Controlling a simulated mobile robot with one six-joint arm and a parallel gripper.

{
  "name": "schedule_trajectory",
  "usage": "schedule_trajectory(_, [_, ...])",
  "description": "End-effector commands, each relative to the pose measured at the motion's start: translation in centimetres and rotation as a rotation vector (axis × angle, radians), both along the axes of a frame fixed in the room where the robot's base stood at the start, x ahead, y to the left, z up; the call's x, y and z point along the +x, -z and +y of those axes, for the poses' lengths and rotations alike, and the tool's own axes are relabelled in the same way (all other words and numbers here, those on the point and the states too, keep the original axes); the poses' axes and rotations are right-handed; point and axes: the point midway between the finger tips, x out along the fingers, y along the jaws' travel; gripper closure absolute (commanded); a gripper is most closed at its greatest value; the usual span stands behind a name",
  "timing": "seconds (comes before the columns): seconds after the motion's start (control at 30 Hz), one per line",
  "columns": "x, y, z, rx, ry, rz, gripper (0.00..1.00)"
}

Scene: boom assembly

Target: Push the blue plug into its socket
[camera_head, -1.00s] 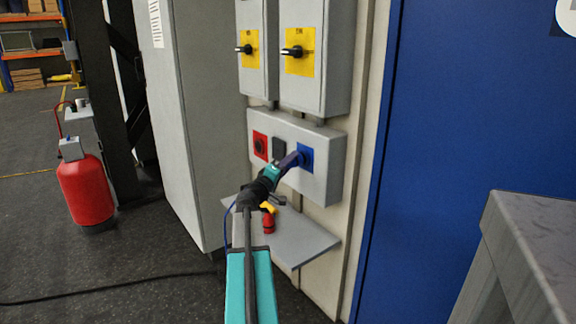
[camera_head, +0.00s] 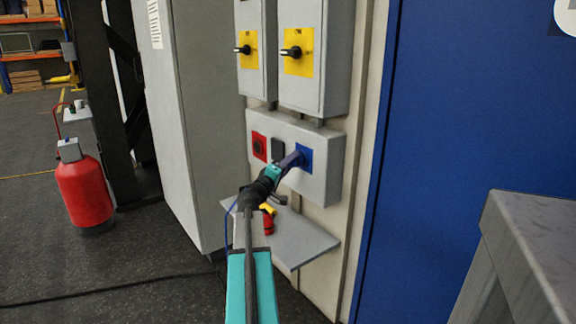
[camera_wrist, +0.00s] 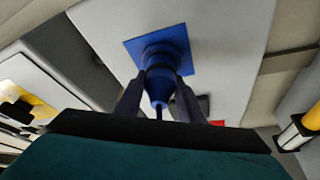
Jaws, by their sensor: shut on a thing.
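The blue plug (camera_wrist: 160,82) is between the two fingers of my gripper (camera_wrist: 160,104) in the wrist view, and its front end meets the blue socket (camera_wrist: 174,44). In the head view my gripper (camera_head: 291,160) reaches up to the blue socket plate (camera_head: 305,158) on the right of the grey socket box (camera_head: 322,182). My gripper is shut on the plug. The plug's pins and how deep they sit in the socket are hidden.
A red socket (camera_head: 259,146) is on the left of the same box. Below it a grey shelf (camera_head: 298,246) holds a red plug (camera_head: 268,224) and a yellow one (camera_head: 268,209). Two switch boxes with yellow plates (camera_head: 299,52) hang above. A blue door (camera_head: 460,110) is at the right.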

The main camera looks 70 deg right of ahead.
Motion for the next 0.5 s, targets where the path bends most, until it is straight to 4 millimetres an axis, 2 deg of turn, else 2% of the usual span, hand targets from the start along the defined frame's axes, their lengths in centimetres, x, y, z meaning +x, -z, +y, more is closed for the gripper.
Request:
schedule_trajectory(0.27, [-0.21,-0.02,-0.32,-0.001,0.000,0.000,0.97])
schedule_trajectory(0.3, [-0.22,-0.03,-0.34,-0.001,0.000,0.000,0.64])
schedule_trajectory(0.4, [-0.21,-0.05,-0.32,-0.001,0.000,0.000,0.47])
schedule_trajectory(0.43, [-0.22,-0.05,-0.32,-0.001,0.000,0.000,0.43])
schedule_trajectory(0.5, [-0.22,-0.04,-0.32,0.000,0.000,0.000,0.43])
